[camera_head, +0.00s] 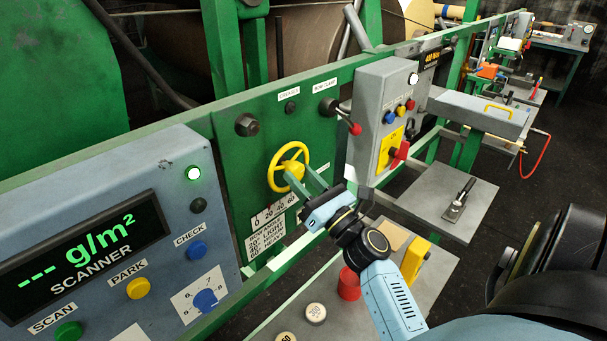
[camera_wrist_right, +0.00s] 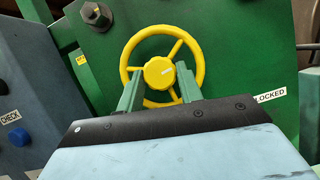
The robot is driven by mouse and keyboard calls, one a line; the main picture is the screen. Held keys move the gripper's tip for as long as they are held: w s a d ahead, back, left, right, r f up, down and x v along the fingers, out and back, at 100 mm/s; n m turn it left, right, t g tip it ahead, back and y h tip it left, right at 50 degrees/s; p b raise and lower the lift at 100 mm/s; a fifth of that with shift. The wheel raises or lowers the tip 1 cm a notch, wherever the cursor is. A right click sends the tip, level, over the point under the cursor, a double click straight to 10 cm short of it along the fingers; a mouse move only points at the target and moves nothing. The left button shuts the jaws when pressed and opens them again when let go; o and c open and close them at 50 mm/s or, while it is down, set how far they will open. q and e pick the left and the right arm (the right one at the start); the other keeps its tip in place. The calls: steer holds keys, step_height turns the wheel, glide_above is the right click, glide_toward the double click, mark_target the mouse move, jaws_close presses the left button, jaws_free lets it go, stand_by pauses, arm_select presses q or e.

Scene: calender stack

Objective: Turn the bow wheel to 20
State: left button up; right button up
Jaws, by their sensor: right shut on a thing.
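The yellow bow wheel (camera_head: 275,165) is mounted on the green panel, and its spokes and round hub show in the right wrist view (camera_wrist_right: 126,60). My right gripper (camera_head: 300,179) reaches it from the lower right. In the right wrist view its two green fingers (camera_wrist_right: 158,80) are at either side of the hub, shut on the wheel. A white scale (camera_head: 272,214) marked 0, 20, 40, 60 sits below the wheel, partly behind my gripper. I cannot tell the wheel's reading. A bow angle legend plate (camera_head: 266,237) is below the scale. My left gripper is not in view.
The blue-grey scanner console (camera_head: 180,155) stands left of the wheel. A grey control box (camera_head: 378,100) with buttons and a red-tipped lever (camera_head: 354,128) juts out at the right. Below is a grey shelf (camera_head: 345,318) with a red cup (camera_head: 349,284) and round weights (camera_head: 315,313).

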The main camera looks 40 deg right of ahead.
steer(key=shift+m+h, duration=0.4)
steer(key=shift+m, duration=0.6)
steer(key=o, duration=1)
steer(key=b+v, duration=0.4)
steer(key=v, duration=0.9)
steer(key=shift+s, duration=0.25)
steer(key=shift+a, duration=0.1)
